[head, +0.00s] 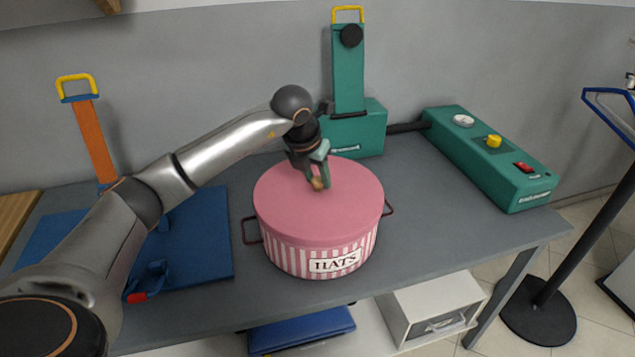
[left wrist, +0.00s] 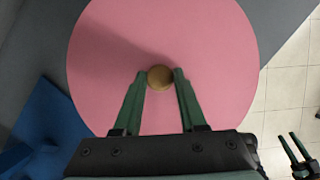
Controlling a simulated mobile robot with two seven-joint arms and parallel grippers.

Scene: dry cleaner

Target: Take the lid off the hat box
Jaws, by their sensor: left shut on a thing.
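The round hat box (head: 318,262) has pink and white stripes, a HATS label and a handle on each side. It stands on the grey table. Its plain pink lid (head: 285,205) sits level on top, with no gap that I can see. The lid also fills much of the left wrist view (left wrist: 110,50). My left gripper (head: 318,183) is shut on the lid's small round brass knob (left wrist: 159,77), one finger on each side. My right gripper (left wrist: 297,147) shows only at the lower right edge of the left wrist view, fingers apart and empty.
A blue padded board (head: 205,235) lies left of the box. A green upright device (head: 350,130) stands behind, and a green control box (head: 490,160) lies at the right. The table (head: 440,225) is clear right of the hat box. A black stand (head: 540,310) is on the floor.

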